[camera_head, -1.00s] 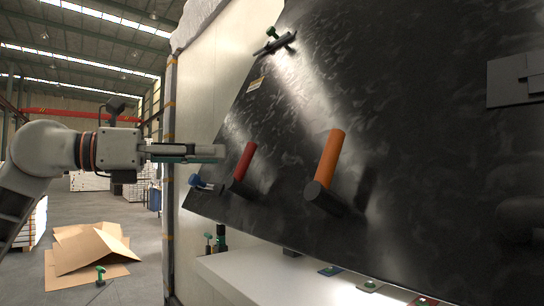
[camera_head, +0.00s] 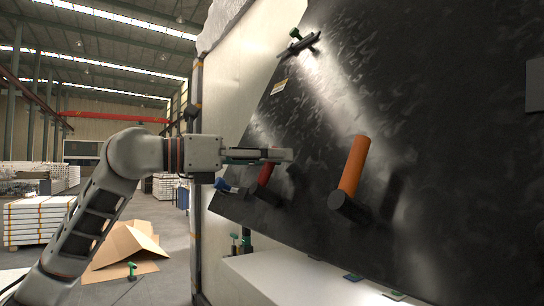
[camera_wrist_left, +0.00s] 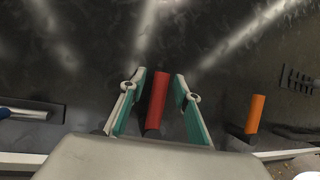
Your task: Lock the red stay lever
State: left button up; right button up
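The red stay lever (camera_head: 265,173) sits on the lower left of the large dark tilted panel (camera_head: 300,110). Its upper part is hidden behind my left gripper (camera_head: 288,155) in the head view. In the left wrist view the red lever (camera_wrist_left: 157,100) stands between the two fingers of the left gripper (camera_wrist_left: 160,86). The fingers are apart, with a gap on each side of the lever, so the gripper is open around it. My right gripper is in neither view.
An orange lever (camera_head: 353,166) on a dark round base stands right of the red one. A blue-handled part (camera_head: 228,186) lies at the panel's lower left edge. A green-handled latch (camera_head: 299,42) is higher up. A white ledge (camera_head: 290,278) runs below the panel.

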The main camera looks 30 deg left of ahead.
pick_arm(q)
grip_shut()
